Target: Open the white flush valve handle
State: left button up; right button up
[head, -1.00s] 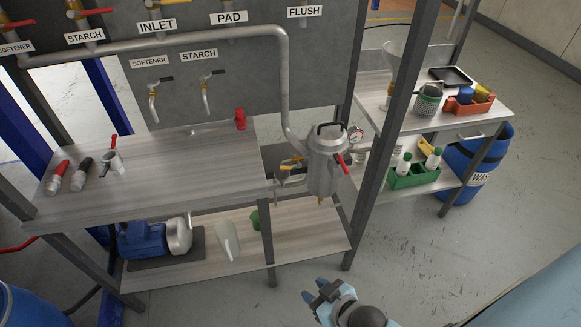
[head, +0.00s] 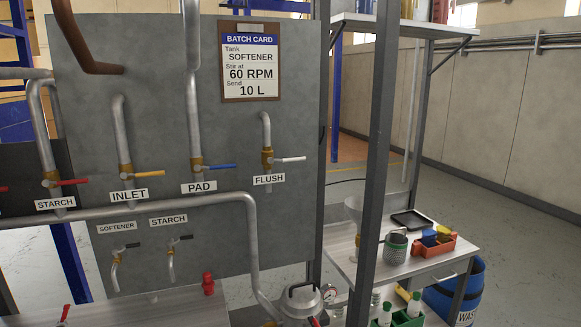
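The white flush valve handle (head: 291,159) is a short lever on a brass valve body (head: 267,160), at the right part of the grey panel. It points right, roughly horizontal, across the vertical grey pipe (head: 265,128). The FLUSH label (head: 269,179) is just below it. Neither of my grippers shows in the head view now, and nothing touches the handle.
To the left are the blue PAD handle (head: 222,167), the yellow INLET handle (head: 150,174) and a red STARCH handle (head: 72,182). A dark upright post (head: 376,130) stands right of the panel. A shelf with a red tray (head: 432,246) is beyond it.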

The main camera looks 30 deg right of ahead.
aim_at(270, 160)
jog(key=i+l, duration=0.1)
jog(key=l, duration=0.35)
jog(key=i+l, duration=0.1)
jog(key=l, duration=0.75)
jog(key=i, duration=0.05)
